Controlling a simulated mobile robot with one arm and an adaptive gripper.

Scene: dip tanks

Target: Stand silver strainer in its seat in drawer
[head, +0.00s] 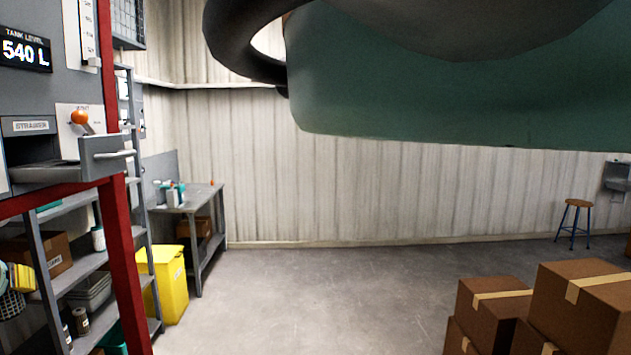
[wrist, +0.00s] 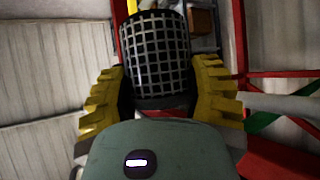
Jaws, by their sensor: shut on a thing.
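The silver strainer (wrist: 155,55) is a cylinder of metal mesh in the wrist view, with a dark band at its near end. My gripper (wrist: 160,95) has a yellow ribbed finger on each side of it and is shut on it. The drawer (head: 60,172) stands pulled out at the left of the head view, under a slot labelled STRAINER. The drawer's inside and its seat are mostly hidden by its walls.
A red post (head: 118,230) and grey shelves (head: 85,285) stand below and beside the drawer. An orange-knobbed lever (head: 80,118) is just above it. A yellow bin (head: 165,285) and a grey workbench (head: 190,205) are farther back. Cardboard boxes (head: 575,310) stand at right; the middle floor is clear.

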